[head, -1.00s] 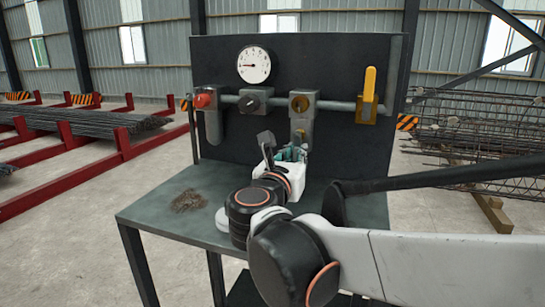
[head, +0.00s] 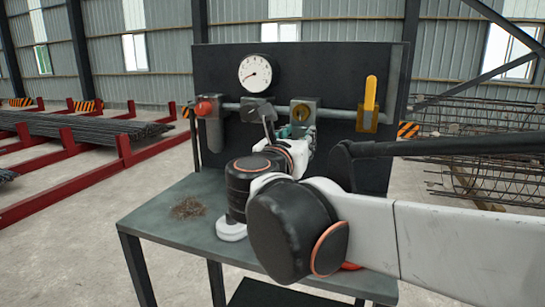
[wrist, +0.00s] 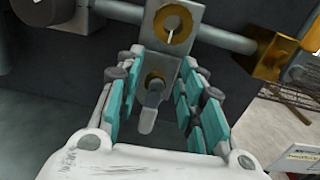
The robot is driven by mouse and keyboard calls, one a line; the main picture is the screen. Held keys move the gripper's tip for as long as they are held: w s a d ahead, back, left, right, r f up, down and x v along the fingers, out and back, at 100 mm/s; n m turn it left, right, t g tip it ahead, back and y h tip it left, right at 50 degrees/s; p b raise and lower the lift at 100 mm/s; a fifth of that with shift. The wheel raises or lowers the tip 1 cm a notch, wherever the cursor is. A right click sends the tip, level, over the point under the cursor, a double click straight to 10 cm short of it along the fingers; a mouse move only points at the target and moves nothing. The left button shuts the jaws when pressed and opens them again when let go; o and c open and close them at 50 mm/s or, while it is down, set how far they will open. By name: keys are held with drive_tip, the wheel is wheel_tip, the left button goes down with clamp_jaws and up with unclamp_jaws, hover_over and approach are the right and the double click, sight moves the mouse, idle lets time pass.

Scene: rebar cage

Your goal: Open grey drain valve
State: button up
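The grey drain valve (wrist: 152,100) shows in the wrist view as a grey lever on a small brass fitting, hanging below a grey block with a brass ring (wrist: 172,28). My gripper (wrist: 155,90) is open, with its teal-padded fingers on either side of the lever. Gaps show between the pads and the lever, so it is not gripped. In the head view my gripper (head: 290,131) is up at the pipe, below and left of the brass-ringed block (head: 303,112). The arm and gripper hide the drain lever there.
A yellow upright lever (head: 370,92) stands at the pipe's right end, a red knob (head: 205,107) at its left, and a dark knob (head: 256,108) between. A gauge (head: 255,73) is above. A brown wiry clump (head: 189,208) lies on the bench (head: 165,225).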

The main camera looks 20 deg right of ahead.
sight(300, 119)
drive_tip(key=shift+r, duration=2)
